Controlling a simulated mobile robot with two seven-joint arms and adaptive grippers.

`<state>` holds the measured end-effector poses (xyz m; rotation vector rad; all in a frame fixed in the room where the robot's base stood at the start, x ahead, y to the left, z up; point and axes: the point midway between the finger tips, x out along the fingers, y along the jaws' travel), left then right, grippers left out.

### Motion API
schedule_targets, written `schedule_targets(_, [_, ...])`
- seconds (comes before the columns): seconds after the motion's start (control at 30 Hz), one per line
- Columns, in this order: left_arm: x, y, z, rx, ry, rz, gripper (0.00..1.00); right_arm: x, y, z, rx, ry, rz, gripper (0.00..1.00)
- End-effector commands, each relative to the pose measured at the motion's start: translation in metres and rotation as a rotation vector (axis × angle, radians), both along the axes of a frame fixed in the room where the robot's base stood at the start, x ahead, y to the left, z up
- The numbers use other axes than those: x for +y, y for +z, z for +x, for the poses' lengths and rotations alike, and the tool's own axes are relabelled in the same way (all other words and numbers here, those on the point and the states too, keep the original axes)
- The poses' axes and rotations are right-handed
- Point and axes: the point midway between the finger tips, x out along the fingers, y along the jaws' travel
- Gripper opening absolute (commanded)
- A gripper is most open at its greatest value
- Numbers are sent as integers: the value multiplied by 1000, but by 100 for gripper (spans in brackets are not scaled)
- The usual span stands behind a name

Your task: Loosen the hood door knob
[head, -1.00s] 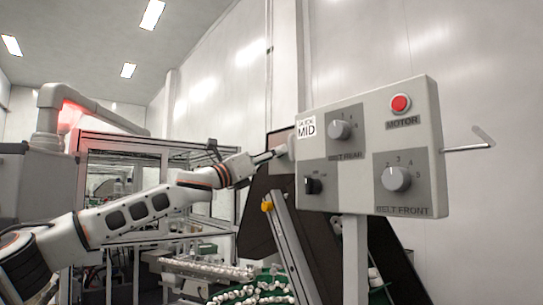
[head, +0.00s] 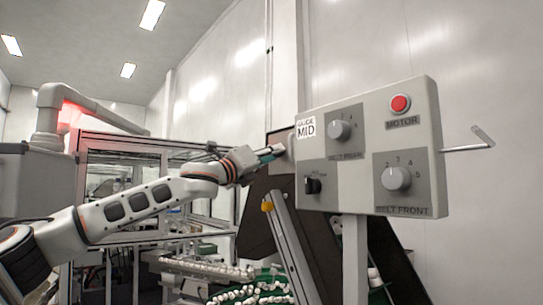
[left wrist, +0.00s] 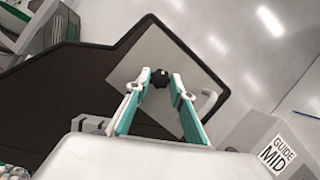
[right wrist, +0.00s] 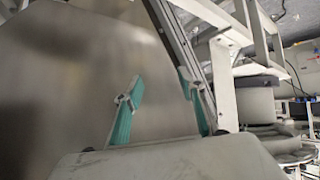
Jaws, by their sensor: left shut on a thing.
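The hood door knob (left wrist: 160,77) is black and round. In the left wrist view it sits on a light grey door panel (left wrist: 185,45) set against a dark hood. My left gripper (left wrist: 161,79) is shut on the knob, one fingertip on each side of it. In the head view my left gripper (head: 272,152) reaches behind the left edge of the control box, and the knob is hidden there. My right gripper (right wrist: 160,92) shows in the right wrist view, open and empty, with its fingers wide apart.
The grey control box (head: 362,190) with dials and a red motor button (head: 400,103) stands right of my left gripper. A door handle (left wrist: 207,104) is close to the right finger. A metal rail (right wrist: 172,42) passes behind my right gripper's fingers.

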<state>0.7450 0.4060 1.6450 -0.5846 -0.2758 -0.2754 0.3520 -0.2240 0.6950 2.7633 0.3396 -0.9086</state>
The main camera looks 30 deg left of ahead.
Motion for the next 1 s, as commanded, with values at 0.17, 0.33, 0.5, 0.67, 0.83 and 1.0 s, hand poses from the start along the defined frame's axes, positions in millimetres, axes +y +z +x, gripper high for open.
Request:
schedule_targets(0.17, [-2, 1, -1, 65, -1, -157, 1, 0, 0, 0, 0, 0, 0, 40])
schedule_targets(0.33, [-4, 2, -1, 128, -2, -307, 1, 0, 0, 0, 0, 0, 0, 40])
schedule_targets(0.5, [-4, 3, -1, 191, -1, -457, 1, 0, 0, 0, 0, -1, 1, 40])
schedule_targets(0.67, [-4, 4, -1, 249, -2, -598, 1, 0, 0, 0, 0, -1, 1, 40])
schedule_targets(0.83, [-5, 5, -1, 311, -1, -747, 1, 1, 0, 0, 0, 0, 1, 40])
schedule_targets(1.0, [-5, 7, -1, 374, -1, -897, 1, 1, 0, 0, 0, 0, 1, 40])
